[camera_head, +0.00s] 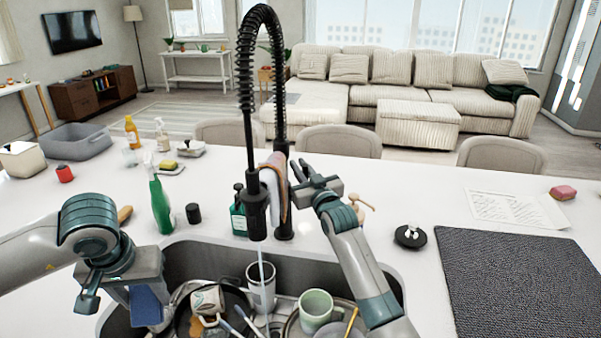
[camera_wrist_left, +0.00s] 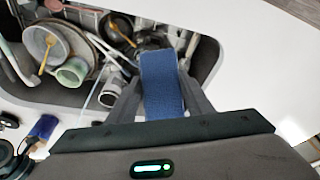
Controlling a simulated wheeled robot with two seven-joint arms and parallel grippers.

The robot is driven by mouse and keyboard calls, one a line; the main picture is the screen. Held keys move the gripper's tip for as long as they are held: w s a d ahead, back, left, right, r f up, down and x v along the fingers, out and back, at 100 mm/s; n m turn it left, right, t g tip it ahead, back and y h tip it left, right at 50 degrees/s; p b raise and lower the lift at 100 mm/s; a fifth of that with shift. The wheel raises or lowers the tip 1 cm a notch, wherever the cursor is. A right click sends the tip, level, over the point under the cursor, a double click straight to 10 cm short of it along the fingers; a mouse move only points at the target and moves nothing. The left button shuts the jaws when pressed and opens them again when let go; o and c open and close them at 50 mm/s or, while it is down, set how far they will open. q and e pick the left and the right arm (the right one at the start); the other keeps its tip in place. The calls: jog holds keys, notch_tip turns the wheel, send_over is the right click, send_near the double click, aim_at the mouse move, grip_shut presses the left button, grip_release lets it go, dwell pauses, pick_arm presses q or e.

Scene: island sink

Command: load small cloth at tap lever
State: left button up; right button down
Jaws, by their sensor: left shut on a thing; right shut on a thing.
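The small blue cloth (camera_head: 150,303) hangs from my left gripper (camera_head: 140,285) over the left part of the sink; it also shows between the fingers in the left wrist view (camera_wrist_left: 162,85). The left gripper is shut on it. The black spring-neck tap (camera_head: 283,205) stands behind the sink, with water running from its spout. My right gripper (camera_head: 305,178) is shut at the right side of the tap column. What lies between its fingers, and the tap lever, I cannot make out. Pinkish and white cloths (camera_head: 270,190) hang on the tap beside that gripper.
The sink holds a white cup (camera_head: 261,285), a green mug (camera_head: 316,309), a patterned mug (camera_head: 207,301), pans and utensils. A green spray bottle (camera_head: 160,203) and a dark green dispenser (camera_head: 238,216) stand behind it. A dark mat (camera_head: 518,285) lies at the right.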

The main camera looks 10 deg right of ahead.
pick_arm(q)
jog(key=shift+f, duration=0.5)
pick_arm(e)
jog(key=shift+s+a+t, duration=0.1)
jog(key=shift+s+t, duration=0.1)
jog(key=shift+t, duration=0.1)
jog(key=c, duration=1.7)
grip_release()
jog(key=shift+c, duration=0.2)
pick_arm(q)
jog(key=shift+r, duration=0.1)
